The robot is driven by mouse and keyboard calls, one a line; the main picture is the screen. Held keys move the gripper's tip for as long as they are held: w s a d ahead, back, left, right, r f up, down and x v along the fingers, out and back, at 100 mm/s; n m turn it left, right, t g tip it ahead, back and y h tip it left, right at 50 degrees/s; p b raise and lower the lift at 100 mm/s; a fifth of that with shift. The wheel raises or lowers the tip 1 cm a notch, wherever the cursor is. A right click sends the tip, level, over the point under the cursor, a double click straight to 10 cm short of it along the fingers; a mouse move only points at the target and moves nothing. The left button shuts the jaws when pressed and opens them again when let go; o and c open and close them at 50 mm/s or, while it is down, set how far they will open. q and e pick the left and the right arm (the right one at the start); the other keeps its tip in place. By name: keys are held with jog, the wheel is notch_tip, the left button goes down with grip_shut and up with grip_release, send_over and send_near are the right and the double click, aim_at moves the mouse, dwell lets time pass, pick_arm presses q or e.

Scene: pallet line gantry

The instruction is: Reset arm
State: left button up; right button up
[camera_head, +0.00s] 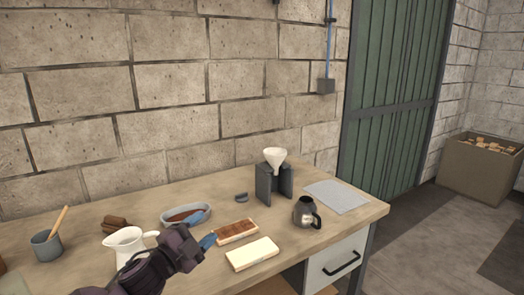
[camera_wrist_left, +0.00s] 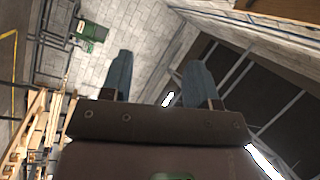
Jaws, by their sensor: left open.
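My left gripper (camera_head: 203,228) comes in from the bottom of the head view, its dark wrist low over the front of the wooden table (camera_head: 345,228). Its two blue fingers are apart with nothing seen between them. They are near a grey oval dish (camera_head: 201,221) with brown contents and the left end of a brown-topped block (camera_head: 237,231). Whether they touch either cannot be told. In the left wrist view the fingers (camera_wrist_left: 158,75) stand wide apart and empty, with a distant room beyond. My wrist partly covers a white jug (camera_head: 124,242). My right gripper is not in view.
A cream block (camera_head: 252,253), a dark glass pot (camera_head: 304,213), a stand (camera_head: 265,190) with a white funnel (camera_head: 274,157) and a grey mat (camera_head: 337,197) are on the table's right. A grey cup (camera_head: 45,246) with a wooden stick stands left. A stone wall (camera_head: 160,85) closes the back.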

pick_arm(q)
jog(key=s+a+f+n+g+y, duration=0.1)
jog(key=s+a+f+n+y, duration=0.2)
jog(key=s+f+n, duration=0.3)
jog(key=s+a+f+n+g+y, duration=0.2)
jog(key=s+a+f+n+y, duration=0.2)
jog(key=s+f, duration=0.9)
jog(key=s+a+f+n+g+y, duration=0.1)
jog(key=s+a+f+n+y, duration=0.3)
jog(key=s+a+f+n, duration=0.2)
jog(key=s+f+n, duration=0.2)
jog(key=s+f, duration=0.2)
jog(key=shift+s+a+f+n+g, duration=0.3)
jog(key=shift+f, duration=0.05)
